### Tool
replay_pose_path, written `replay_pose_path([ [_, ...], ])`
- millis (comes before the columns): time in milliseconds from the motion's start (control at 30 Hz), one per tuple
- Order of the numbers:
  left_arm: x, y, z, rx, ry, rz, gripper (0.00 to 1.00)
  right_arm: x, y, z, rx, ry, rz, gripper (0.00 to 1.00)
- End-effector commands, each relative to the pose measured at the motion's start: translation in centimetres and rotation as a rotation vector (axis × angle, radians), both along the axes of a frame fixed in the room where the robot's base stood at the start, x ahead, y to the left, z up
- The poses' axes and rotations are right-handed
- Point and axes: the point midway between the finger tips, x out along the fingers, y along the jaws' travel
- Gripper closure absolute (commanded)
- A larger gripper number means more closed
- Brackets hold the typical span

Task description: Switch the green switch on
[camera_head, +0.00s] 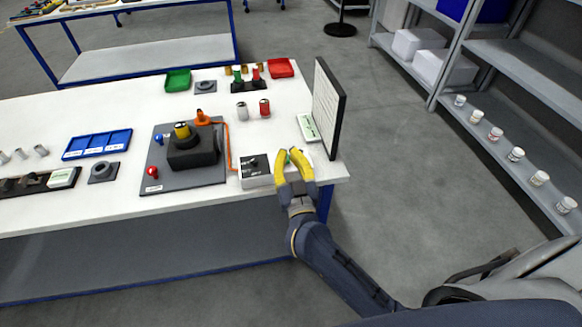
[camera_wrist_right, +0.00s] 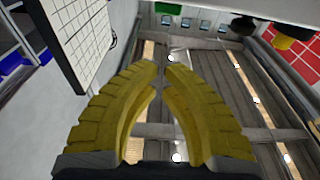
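My right gripper (camera_head: 288,153) has two yellow fingers and hovers at the table's front right, just right of a light grey box with a black knob (camera_head: 254,166). In the right wrist view the fingers (camera_wrist_right: 164,62) curve inward, their tips close together with a narrow gap and nothing visibly held. A small green spot shows between the fingers in the head view; I cannot tell whether it is a green switch, as the fingers partly hide that place. No green switch is clearly visible elsewhere. My left gripper is not in view.
A dark-framed white board (camera_head: 327,108) stands upright behind the right gripper, with a green-and-white device (camera_head: 308,127) beside it. Left is a grey plate (camera_head: 205,174) with a black block and orange cable. A shelf rack (camera_head: 500,95) stands at the right across open floor.

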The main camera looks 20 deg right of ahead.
Motion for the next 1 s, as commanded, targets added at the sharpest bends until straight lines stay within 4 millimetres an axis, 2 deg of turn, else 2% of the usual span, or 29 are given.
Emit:
replay_pose_path([
  [100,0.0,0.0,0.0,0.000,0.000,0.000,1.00,2.0,-0.2,0.5,0.000,-0.002,-0.001,1.00],
  [267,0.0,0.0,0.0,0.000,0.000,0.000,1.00,4.2,-0.5,0.8,0.001,-0.001,-0.001,1.00],
  [400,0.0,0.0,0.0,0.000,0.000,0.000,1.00,4.0,-0.5,-0.9,0.000,0.004,-0.002,1.00],
  [600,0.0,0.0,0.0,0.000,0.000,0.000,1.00,3.7,-0.5,-2.4,0.000,0.000,-0.002,1.00],
  [1000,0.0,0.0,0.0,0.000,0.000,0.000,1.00,3.6,-0.4,-3.2,0.000,-0.002,0.000,1.00],
])
